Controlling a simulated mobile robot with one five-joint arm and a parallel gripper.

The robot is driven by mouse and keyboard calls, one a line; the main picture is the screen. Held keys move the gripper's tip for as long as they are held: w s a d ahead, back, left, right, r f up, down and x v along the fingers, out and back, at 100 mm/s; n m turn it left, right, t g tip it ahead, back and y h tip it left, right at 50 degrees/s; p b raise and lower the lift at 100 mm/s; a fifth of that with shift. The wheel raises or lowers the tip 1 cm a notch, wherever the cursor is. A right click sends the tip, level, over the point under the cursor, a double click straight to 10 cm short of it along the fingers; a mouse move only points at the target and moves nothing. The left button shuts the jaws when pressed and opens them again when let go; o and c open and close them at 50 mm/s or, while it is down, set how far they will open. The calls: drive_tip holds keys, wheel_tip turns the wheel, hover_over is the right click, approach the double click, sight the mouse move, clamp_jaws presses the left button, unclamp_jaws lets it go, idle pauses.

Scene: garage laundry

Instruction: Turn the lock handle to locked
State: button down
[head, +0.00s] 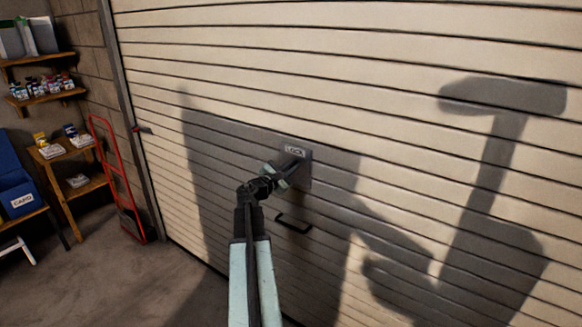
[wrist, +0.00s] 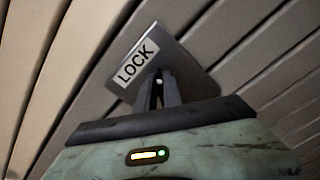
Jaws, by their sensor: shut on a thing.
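A metal lock plate (head: 305,172) with a "LOCK" label (head: 295,150) is fixed to the beige garage door (head: 330,60). In the wrist view the plate (wrist: 172,52) and its label (wrist: 138,62) fill the upper middle and look tilted. My gripper (head: 290,168) reaches up to the plate and is shut on the lock handle. In the wrist view my gripper's dark fingers (wrist: 159,88) meet at the lower part of the plate, with a small pale spot between their tips. The handle itself is mostly hidden by the fingers, so its angle cannot be told.
A black pull handle (head: 293,225) sticks out of the door just below the lock plate. A red hand truck (head: 118,180) stands at the left wall by wooden shelves (head: 72,150) and a blue bin (head: 17,195). The floor (head: 110,275) at lower left is clear.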

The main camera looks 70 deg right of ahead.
drive_tip(key=m, duration=0.3)
drive_tip(key=s+f+m+b, duration=0.1)
drive_tip(key=m, duration=0.3)
drive_tip(key=f+m+b, duration=0.1)
drive_tip(key=m, duration=0.3)
drive_tip(key=shift+s+a+f, duration=0.15)
drive_tip(key=shift+a, duration=0.1)
drive_tip(key=shift+m, duration=0.3)
drive_tip(key=c, duration=1.5)
unclamp_jaws()
drive_tip(key=v, duration=0.7)
drive_tip(key=shift+a, duration=0.35)
